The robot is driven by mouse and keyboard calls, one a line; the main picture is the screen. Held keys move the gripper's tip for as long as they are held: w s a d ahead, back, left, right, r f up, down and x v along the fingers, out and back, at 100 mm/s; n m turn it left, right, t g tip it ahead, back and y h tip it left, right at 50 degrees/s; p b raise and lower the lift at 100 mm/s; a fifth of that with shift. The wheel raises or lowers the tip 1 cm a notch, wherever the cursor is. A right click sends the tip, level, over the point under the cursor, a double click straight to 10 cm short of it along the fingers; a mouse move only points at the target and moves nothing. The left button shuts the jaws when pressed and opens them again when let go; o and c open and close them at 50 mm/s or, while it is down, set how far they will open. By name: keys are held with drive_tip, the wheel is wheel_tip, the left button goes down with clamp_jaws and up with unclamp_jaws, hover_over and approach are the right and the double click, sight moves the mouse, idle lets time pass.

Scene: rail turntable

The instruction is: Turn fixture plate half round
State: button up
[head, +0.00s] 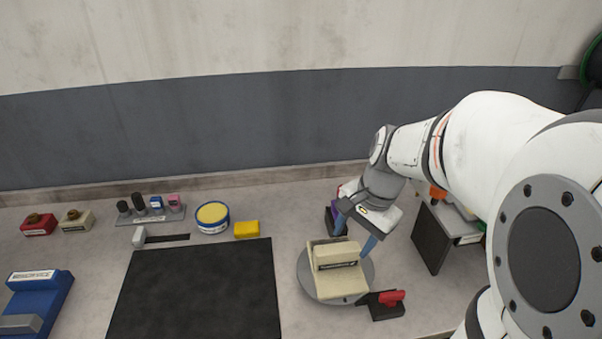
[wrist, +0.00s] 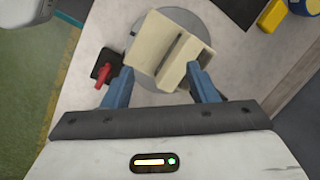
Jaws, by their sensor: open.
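The fixture plate is a round grey disc (head: 316,292) on the bench, right of the dark mat. A cream block with a dark slot (head: 340,283) sits on it and covers much of it. In the wrist view, the disc (wrist: 196,22) shows around the cream block (wrist: 165,54). My gripper (head: 355,240) is at the back right of the block. Its two blue fingers are apart in the wrist view (wrist: 160,82), with the block's near end between or just beyond them; I cannot tell whether they touch it.
A red-handled black clamp (head: 388,304) stands at the disc's front right. A dark box (head: 433,238) is to the right. The black mat (head: 198,295) lies left. A yellow block (head: 246,230) and a blue-yellow tin (head: 212,217) are behind it.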

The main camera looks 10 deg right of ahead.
sight(339, 247)
drive_tip(key=w+f+m, duration=0.1)
drive_tip(key=w+m, duration=0.1)
drive_tip(key=w+d+f+m+y, duration=0.1)
drive_tip(key=m, duration=0.1)
drive_tip(key=w+d+f+m+y, duration=0.1)
drive_tip(key=w+f+m, duration=0.1)
drive_tip(key=shift+w+m+g, duration=0.35)
drive_tip(key=shift+m+g, duration=0.05)
drive_tip(key=shift+w+f, duration=0.1)
drive_tip(key=shift+f, duration=0.05)
drive_tip(key=shift+m, duration=0.3)
drive_tip(key=x, duration=0.7)
drive_tip(key=shift+a+f, duration=0.15)
drive_tip(key=shift+f, duration=0.1)
drive_tip(key=shift+c, duration=0.3)
